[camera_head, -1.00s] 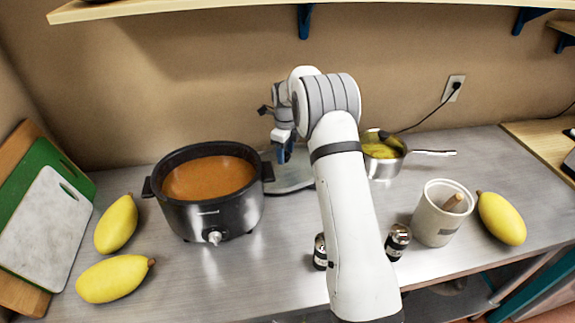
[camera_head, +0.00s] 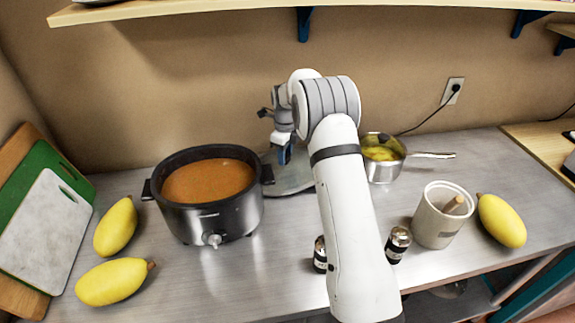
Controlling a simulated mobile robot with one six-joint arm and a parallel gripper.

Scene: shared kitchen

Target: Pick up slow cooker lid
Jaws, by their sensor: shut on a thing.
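The slow cooker lid (camera_head: 288,185) is a greyish disc just right of the slow cooker (camera_head: 210,222), partly hidden by my arm and gripper. I cannot tell whether it touches the counter. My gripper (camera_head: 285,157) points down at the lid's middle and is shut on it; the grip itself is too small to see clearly. The slow cooker is black and silver with a front knob, uncovered, and full of orange-brown soup (camera_head: 208,181).
Yellow fruits (camera_head: 116,226) lie left of the cooker, near leaning cutting boards (camera_head: 45,222). A shelf (camera_head: 230,6) hangs above.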

